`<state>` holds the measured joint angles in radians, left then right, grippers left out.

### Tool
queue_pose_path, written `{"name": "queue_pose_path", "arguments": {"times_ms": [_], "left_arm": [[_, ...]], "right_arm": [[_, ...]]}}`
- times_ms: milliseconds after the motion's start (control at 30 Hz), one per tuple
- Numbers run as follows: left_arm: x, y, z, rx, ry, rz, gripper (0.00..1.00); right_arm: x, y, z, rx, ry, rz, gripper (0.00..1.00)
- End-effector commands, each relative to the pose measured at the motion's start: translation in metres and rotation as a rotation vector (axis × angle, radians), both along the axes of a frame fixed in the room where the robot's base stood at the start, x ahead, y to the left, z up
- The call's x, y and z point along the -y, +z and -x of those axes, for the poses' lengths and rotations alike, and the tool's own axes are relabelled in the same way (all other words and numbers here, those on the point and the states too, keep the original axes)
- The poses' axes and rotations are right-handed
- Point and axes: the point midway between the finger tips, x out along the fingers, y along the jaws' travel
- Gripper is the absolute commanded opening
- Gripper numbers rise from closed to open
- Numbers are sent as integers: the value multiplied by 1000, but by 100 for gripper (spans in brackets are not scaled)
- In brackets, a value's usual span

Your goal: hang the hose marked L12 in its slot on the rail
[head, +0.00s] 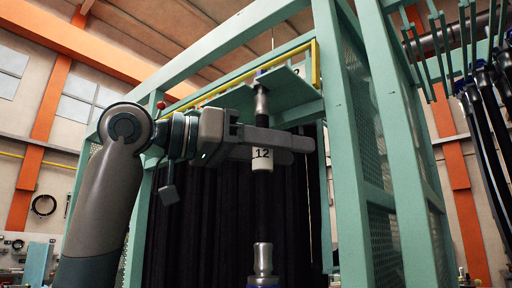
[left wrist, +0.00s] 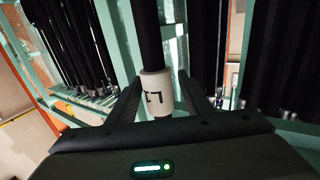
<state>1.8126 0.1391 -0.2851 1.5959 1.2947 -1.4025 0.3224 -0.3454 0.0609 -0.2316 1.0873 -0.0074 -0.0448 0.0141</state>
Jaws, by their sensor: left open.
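The hose is black with a white label sleeve (head: 262,159) that reads "12" in the head view. In the left wrist view the sleeve (left wrist: 155,92) shows "L1". The hose hangs upright, with a metal fitting (head: 261,103) on top and another fitting (head: 263,258) at its lower end. Its top end is at the green slot plate (head: 292,86) of the rail, with a blue part showing at plate level. Whether it is fully seated I cannot tell. My right gripper is not in view.
A green frame post (head: 345,150) stands close to the right of my left gripper. A yellow strip (head: 316,62) edges the rail above. Dark hoses (head: 185,220) hang behind. More hoses (head: 487,120) hang from green prongs at the far right.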

Motion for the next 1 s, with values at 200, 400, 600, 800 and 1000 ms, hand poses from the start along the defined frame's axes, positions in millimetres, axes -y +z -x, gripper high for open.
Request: {"name": "queue_pose_path", "arguments": {"times_ms": [200, 400, 600, 800, 1000], "left_arm": [[-3, 0, 1, 0, 0, 1, 46], [-19, -1, 8, 2, 3, 1, 46], [-50, -1, 21, 2, 2, 2, 46], [-87, -1, 39, 3, 2, 2, 46], [-123, 0, 55, 3, 2, 3, 46]], "right_arm": [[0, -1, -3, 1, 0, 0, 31], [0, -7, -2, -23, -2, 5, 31], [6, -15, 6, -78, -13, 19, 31], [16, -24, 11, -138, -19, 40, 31], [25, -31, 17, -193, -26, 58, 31]]}}
